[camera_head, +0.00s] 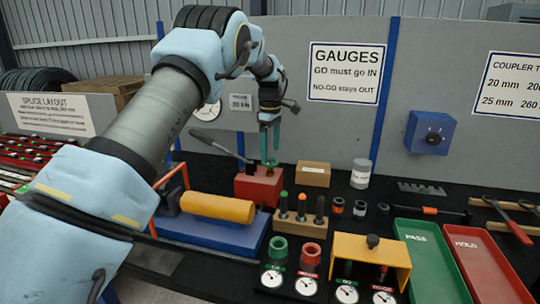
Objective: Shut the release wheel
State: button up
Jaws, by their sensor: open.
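A red block-shaped pump (259,188) stands on the black bench near the middle, with a dark lever (213,144) slanting up to the left from it. My gripper (270,157) points straight down, its green fingers just above the pump's top. The jaws are open. A small knob-like part at the pump's top sits at the fingertips, mostly hidden by them; it may be the release wheel. I cannot tell whether the fingers touch it or how far it is turned.
A yellow cylinder (218,208) lies on a blue base left of the pump. A wooden block with upright plugs (300,222), a yellow cover (372,257) and green (432,262) and red (487,262) trays stand in front and right. A grey panel is behind.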

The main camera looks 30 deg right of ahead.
aim_at(270, 161)
jog(key=shift+f+p, duration=0.5)
jog(key=shift+f, duration=1.5)
jog(key=shift+c, duration=0.2)
jog(key=c, duration=1.3)
